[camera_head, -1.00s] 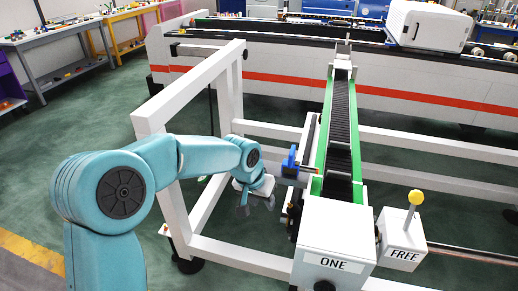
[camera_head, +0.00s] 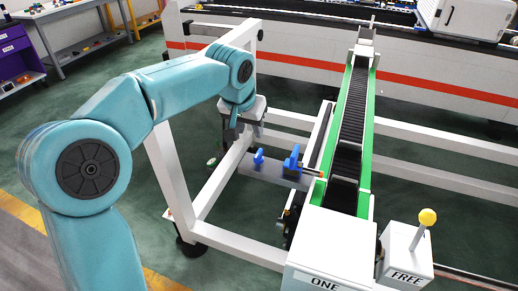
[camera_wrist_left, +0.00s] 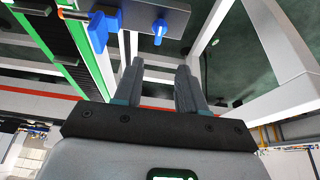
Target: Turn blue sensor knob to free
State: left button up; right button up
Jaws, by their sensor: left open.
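A small blue knob (camera_head: 258,158) stands on a grey plate (camera_head: 262,175) that juts left from the conveyor. A larger blue sensor piece (camera_head: 291,161) sits on the same plate, nearer the conveyor. In the left wrist view the small blue knob (camera_wrist_left: 160,29) and the larger blue piece (camera_wrist_left: 101,30) both show beyond the fingertips. My left gripper (camera_head: 242,128) is up and left of the small knob in the head view, apart from it. In the left wrist view the gripper (camera_wrist_left: 160,65) is open and empty. My right gripper is not in view.
A green-edged conveyor (camera_head: 361,130) ends in a white box marked ONE (camera_head: 331,243). A white box marked FREE (camera_head: 405,255) carries a yellow-topped lever (camera_head: 427,218). White frame beams (camera_head: 222,176) run under and beside my left arm.

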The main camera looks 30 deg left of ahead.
aim_at(258, 153)
pick_arm(q)
jog(key=p+x, duration=0.1)
jog(key=x, duration=1.2)
jog(key=shift+w+d+f, duration=0.1)
jog(key=shift+w+f, duration=0.15)
jog(key=shift+f, duration=0.05)
jog(key=shift+s, duration=0.2)
jog(key=shift+c, duration=0.3)
jog(key=shift+w, duration=0.1)
grip_shut()
